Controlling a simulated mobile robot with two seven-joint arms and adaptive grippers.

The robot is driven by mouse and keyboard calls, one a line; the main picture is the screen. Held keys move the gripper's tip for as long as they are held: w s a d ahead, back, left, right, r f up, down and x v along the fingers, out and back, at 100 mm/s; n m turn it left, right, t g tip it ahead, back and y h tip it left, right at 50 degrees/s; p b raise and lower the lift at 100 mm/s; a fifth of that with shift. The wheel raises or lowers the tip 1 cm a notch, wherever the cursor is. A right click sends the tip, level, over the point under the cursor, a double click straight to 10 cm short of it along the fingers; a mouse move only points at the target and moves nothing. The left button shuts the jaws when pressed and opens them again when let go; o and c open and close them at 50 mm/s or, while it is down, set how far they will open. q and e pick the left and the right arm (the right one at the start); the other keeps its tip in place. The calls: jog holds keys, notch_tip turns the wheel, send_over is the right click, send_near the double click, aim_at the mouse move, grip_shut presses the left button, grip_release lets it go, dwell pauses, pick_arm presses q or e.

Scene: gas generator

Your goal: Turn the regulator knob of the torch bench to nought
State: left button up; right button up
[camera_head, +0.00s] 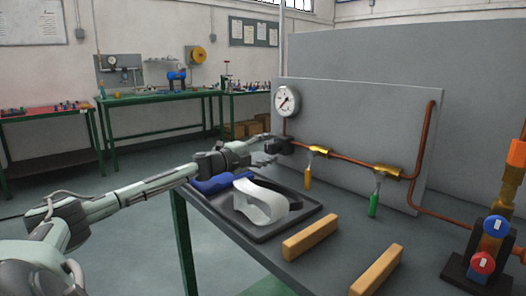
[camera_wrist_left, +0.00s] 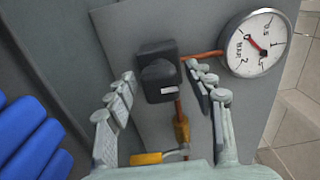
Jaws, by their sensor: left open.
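The black regulator knob (camera_wrist_left: 158,92) sits on a dark block between my left gripper's fingers in the wrist view, with a pale mark near its lower edge. In the head view the dark regulator (camera_head: 284,146) is on the grey panel below the gauge, partly behind my gripper. My left gripper (camera_head: 270,150) is open in front of it; in the wrist view its fingers (camera_wrist_left: 161,74) stand on either side, and contact cannot be told. A round white pressure gauge (camera_head: 287,100) has a red needle, seen closer in the wrist view (camera_wrist_left: 257,43). My right gripper is not seen.
A copper pipe (camera_head: 345,158) carries a yellow-handled valve (camera_head: 308,170) and a green-handled valve (camera_head: 374,200). A dark tray (camera_head: 262,233) holds blue gloves and a white visor (camera_head: 262,203). Two wooden bars (camera_head: 310,238) lie in front. A torch stand (camera_head: 488,245) is at right.

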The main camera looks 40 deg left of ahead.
aim_at(267, 150)
pick_arm(q)
jog(key=shift+s+a+f, duration=0.1)
jog(key=shift+s+f, duration=0.1)
jog(key=shift+s, duration=0.65)
jog(key=shift+s+a, duration=0.1)
jog(key=shift+s, duration=2.05)
jog(key=shift+s+a+r, duration=0.1)
jog(key=shift+s+a, duration=0.05)
jog(key=shift+s, duration=1.35)
jog(key=shift+s+a+r, duration=0.1)
jog(key=shift+s+a, duration=0.05)
jog(key=shift+s, duration=1.3)
